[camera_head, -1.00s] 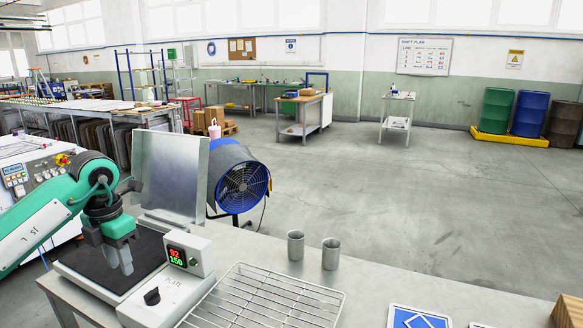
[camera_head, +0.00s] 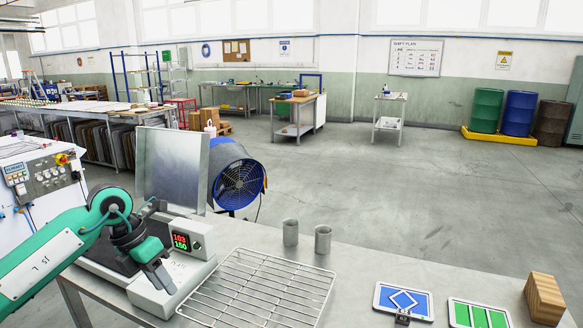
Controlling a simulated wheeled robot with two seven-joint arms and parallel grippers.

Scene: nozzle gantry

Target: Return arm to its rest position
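My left arm, green and dark grey, comes in from the left. Its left gripper (camera_head: 162,282) points down over the front casing of the hot plate (camera_head: 150,298), left of the wire rack. I see nothing held in it, but the gap between its fingers is unclear. The hot plate's display (camera_head: 181,242) shows a red number, about 103, above a green one that looks like 150. The arm hides part of the dark plate surface (camera_head: 112,256).
A wire rack (camera_head: 262,285) and two metal cups (camera_head: 290,233) (camera_head: 323,240) stand on the bench. Blue (camera_head: 388,298) and green-striped (camera_head: 498,316) cards and a wooden block (camera_head: 545,298) are at the right. An upright metal sheet (camera_head: 172,165) stands behind the plate, near a blue fan (camera_head: 240,184).

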